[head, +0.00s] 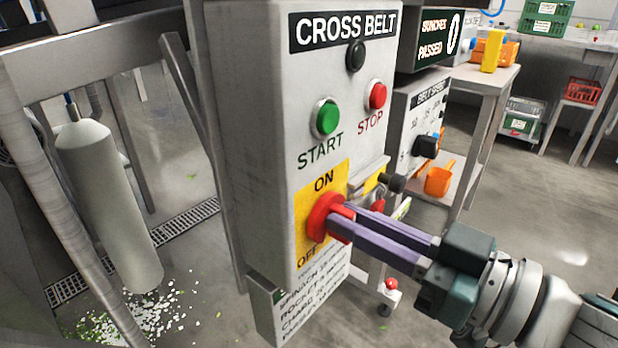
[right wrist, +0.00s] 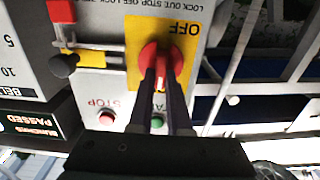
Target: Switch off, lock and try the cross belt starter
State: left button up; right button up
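The grey cross belt starter box (head: 265,130) stands in the middle of the head view. It has a green START button (head: 327,117), a red STOP button (head: 377,95) and a dark lamp (head: 355,56). Its red rotary handle (head: 322,217) sits on a yellow ON/OFF plate (head: 325,180). My right gripper (head: 350,228) has its two long fingers on either side of the handle's grip, apparently closed on it. The right wrist view shows the red handle (right wrist: 176,58) between the fingers. The exact handle position is partly hidden by the fingers. My left gripper is not in view.
A black-knobbed part (head: 393,183) projects from the box's right side. Behind are a belt speed box (head: 408,125), a bench with a yellow object (head: 492,50), and an orange scoop (head: 439,179). A pale cylinder (head: 105,200) and metal frame legs stand left.

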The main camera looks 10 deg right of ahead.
grip_shut()
jog(key=shift+n, duration=0.4)
jog(key=n, duration=0.5)
jog(key=n+b, duration=0.1)
jog(key=n, duration=0.5)
jog(key=f+n+b, duration=0.1)
jog(key=n, duration=0.5)
jog(key=shift+s+a, duration=0.3)
jog(key=shift+a, duration=0.1)
dwell(0.4)
jog(key=o, duration=0.6)
grip_release()
